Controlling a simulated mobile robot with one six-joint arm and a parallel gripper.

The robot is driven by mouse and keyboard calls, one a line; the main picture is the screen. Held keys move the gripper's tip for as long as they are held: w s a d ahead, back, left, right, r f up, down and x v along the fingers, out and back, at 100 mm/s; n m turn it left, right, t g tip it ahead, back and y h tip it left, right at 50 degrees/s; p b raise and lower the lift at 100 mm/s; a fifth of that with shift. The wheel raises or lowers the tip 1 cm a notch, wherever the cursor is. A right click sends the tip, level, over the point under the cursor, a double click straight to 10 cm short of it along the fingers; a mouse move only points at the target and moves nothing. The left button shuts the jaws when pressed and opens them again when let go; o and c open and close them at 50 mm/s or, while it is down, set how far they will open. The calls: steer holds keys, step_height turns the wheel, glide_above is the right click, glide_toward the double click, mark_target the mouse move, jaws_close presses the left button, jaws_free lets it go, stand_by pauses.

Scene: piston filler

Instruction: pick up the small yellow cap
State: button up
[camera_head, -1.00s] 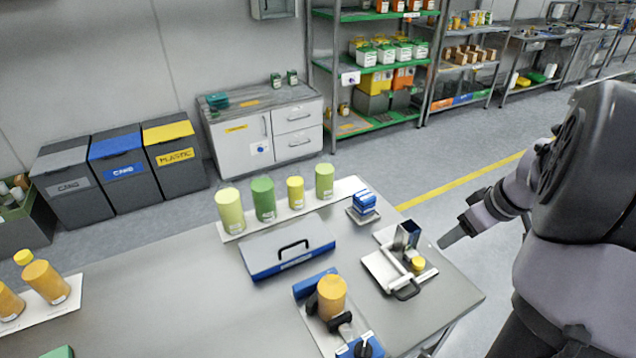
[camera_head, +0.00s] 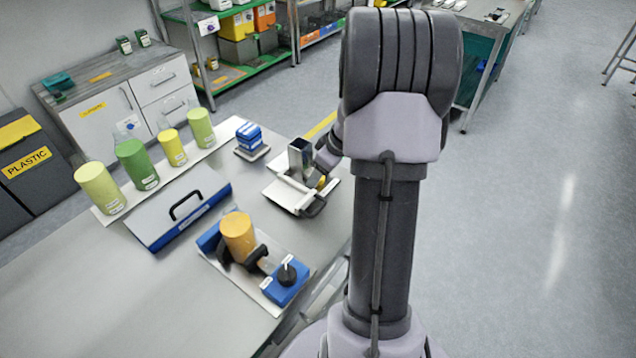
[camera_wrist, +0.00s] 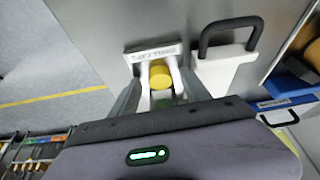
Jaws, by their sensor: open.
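The small yellow cap (camera_wrist: 159,76) shows in the wrist view between the two fingers of my gripper (camera_wrist: 159,88). The fingers are apart, one on each side of it; I cannot tell whether they touch it. In the head view the cap (camera_head: 321,182) is a small yellow patch on the white fixture with the black handle (camera_head: 313,207), beside an upright metal box (camera_head: 300,157). My gripper (camera_head: 322,172) is low over that fixture, and its fingertips are mostly hidden behind my arm and the fixture.
An orange cylinder (camera_head: 238,236) stands in a clamp on a blue and white base (camera_head: 284,288). A blue stack (camera_head: 249,137) stands behind. The front-left table top is clear.

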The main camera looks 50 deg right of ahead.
steer(key=shift+r, duration=0.1)
jaws_close()
steer(key=shift+r, duration=0.15)
